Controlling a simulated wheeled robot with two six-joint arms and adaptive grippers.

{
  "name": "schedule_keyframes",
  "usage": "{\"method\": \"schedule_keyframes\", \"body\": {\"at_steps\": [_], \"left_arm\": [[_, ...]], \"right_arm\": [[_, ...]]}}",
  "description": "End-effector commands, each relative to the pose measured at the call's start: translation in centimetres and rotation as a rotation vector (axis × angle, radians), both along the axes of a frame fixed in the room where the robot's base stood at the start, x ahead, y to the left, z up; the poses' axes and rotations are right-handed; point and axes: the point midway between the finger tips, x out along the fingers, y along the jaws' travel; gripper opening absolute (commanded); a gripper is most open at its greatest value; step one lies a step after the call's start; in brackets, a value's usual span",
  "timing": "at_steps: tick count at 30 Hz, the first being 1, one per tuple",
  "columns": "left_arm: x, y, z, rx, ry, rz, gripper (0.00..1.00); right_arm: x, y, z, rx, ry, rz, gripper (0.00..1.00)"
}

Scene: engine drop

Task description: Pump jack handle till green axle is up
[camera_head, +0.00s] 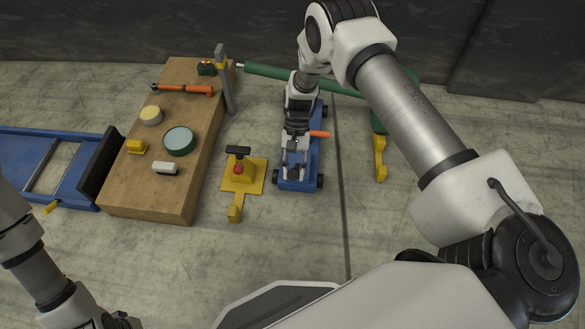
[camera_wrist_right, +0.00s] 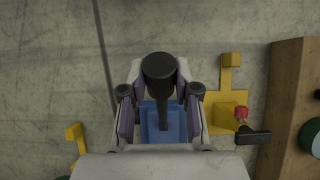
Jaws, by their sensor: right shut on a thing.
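The blue floor jack (camera_head: 311,178) stands on the concrete floor near the middle of the head view, under my right gripper. My right gripper (camera_head: 296,165) points down and is shut on the jack handle. In the right wrist view the black, round-ended handle (camera_wrist_right: 158,70) sits between the fingers, with the blue jack body (camera_wrist_right: 150,125) below it. The green axle (camera_head: 268,71) runs across behind the jack and is partly hidden by my right arm. My left gripper (camera_head: 112,321) is cut off at the bottom left edge, so its jaws cannot be judged.
A yellow stand (camera_head: 240,176) with a black lever and red knob is left of the jack. Another yellow piece (camera_head: 380,160) is to the right. A wooden bench (camera_head: 150,200) with tools and a blue frame (camera_head: 40,150) stand left. Floor in front is clear.

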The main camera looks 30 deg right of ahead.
Motion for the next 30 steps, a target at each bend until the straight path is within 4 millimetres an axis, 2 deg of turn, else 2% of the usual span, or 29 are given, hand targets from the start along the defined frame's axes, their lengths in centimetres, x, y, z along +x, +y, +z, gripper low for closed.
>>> {"method": "schedule_keyframes", "body": {"at_steps": [2, 3, 4, 13, 17, 27, 30], "left_arm": [[0.0, 0.0, 0.0, 0.0, 0.0, 0.0, 0.0], [0.0, 0.0, 0.0, 0.0, 0.0, 0.0, 0.0], [0.0, 0.0, 0.0, 0.0, 0.0, 0.0, 0.0], [0.0, 0.0, 0.0, 0.0, 0.0, 0.0, 0.0], [0.0, 0.0, 0.0, 0.0, -0.001, 0.0, 0.0], [0.0, 0.0, 0.0, 0.0, 0.0, 0.0, 0.0], [0.0, 0.0, 0.0, 0.0, 0.0, 0.0, 0.0]], "right_arm": [[0.0, 0.0, 0.0, -0.001, -0.002, 0.0, 0.0], [0.0, 0.0, 0.0, -0.001, -0.002, 0.0, 0.45], [0.0, 0.0, 0.0, -0.001, -0.002, 0.0, 0.55], [0.1, 0.0, 0.0, -0.001, -0.002, 0.0, 0.57], [0.5, -0.3, 0.9, -0.001, -0.003, -0.001, 0.57], [4.1, -2.7, 7.8, 0.0, -0.005, 0.0, 0.57], [4.9, -3.2, 9.2, -0.001, -0.004, -0.001, 0.57]]}}
